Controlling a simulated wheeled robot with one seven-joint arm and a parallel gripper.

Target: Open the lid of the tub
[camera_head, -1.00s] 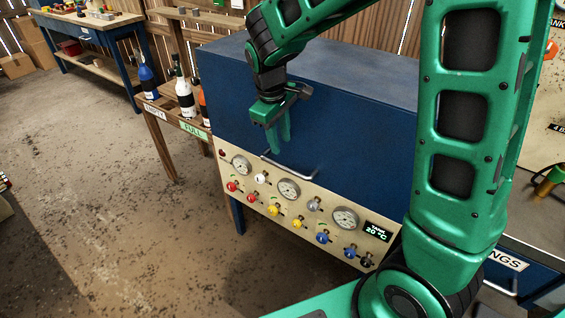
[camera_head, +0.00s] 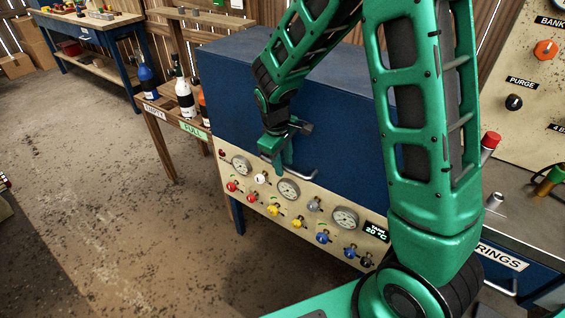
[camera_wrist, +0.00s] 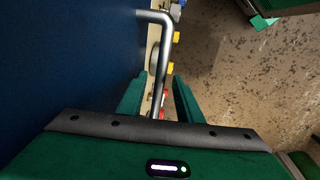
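The tub (camera_head: 345,115) is a large dark blue box with its lid closed. A grey bar handle (camera_head: 304,176) sticks out low on its front, just above the cream control panel. My gripper (camera_head: 284,164) is at the left part of this handle and hides some of it. In the wrist view, the handle (camera_wrist: 166,60) runs between the two green fingers of my gripper (camera_wrist: 158,100). The fingers are apart, with gaps visible beside the bar. The tub's blue front (camera_wrist: 65,65) fills the left of the wrist view.
The control panel (camera_head: 262,205) below the handle carries gauges and several coloured knobs. Bottles (camera_head: 184,98) stand on a small wooden table to the left. A workbench (camera_head: 490,235) stands on the right. The floor in front is clear.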

